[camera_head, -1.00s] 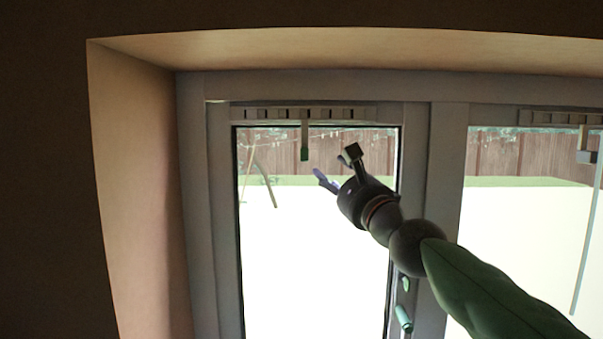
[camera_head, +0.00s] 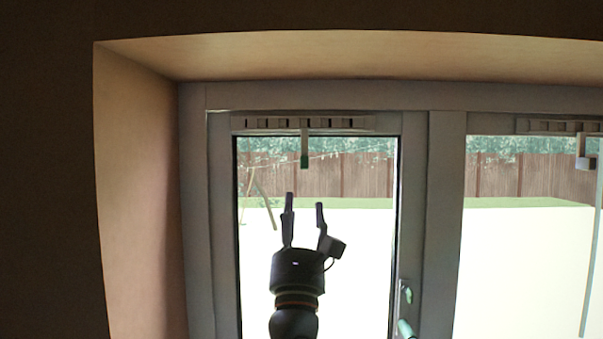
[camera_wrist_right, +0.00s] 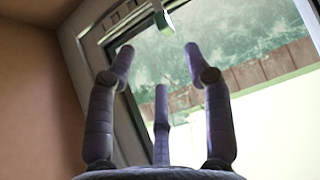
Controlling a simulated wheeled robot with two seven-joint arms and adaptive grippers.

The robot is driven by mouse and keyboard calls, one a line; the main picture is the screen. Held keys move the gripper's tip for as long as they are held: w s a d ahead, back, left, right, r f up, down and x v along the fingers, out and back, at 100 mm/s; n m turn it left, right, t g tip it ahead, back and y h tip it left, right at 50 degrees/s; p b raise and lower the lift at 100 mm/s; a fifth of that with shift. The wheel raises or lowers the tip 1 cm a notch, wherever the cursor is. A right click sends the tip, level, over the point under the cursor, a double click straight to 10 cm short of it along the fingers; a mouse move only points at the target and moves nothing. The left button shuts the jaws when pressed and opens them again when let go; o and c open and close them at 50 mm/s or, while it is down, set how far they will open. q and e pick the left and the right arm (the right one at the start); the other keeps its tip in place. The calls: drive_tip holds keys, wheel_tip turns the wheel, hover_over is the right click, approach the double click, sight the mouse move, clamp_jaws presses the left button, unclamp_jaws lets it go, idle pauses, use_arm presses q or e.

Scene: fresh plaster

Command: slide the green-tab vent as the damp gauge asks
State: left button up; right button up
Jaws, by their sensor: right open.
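The green-tab vent (camera_head: 270,122) is a slotted strip along the top of the left window sash. Its slider hangs down and ends in a green tab (camera_head: 304,161). The tab also shows at the top of the right wrist view (camera_wrist_right: 164,22). My right gripper (camera_head: 304,200) is open and empty, pointing up, below the tab and apart from it. In the right wrist view its fingers (camera_wrist_right: 160,70) are spread with nothing between them. My left gripper is not in view. I cannot make out a damp gauge in these frames.
A second vent (camera_head: 560,127) with a pale tab (camera_head: 586,163) sits on the right sash. A window handle (camera_head: 404,292) is at the lower right of the left sash. The plaster reveal (camera_head: 140,180) closes off the left side. The area before the left pane is clear.

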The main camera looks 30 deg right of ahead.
drive_tip(key=p, duration=0.5)
approach(305, 142)
drive_tip(key=w, duration=0.1)
drive_tip(key=w+d+r, duration=0.1)
drive_tip(key=w, duration=0.1)
drive_tip(key=shift+w+d+r, duration=0.2)
drive_tip(key=shift+w+d, duration=0.05)
drive_tip(key=shift+w, duration=0.1)
clamp_jaws()
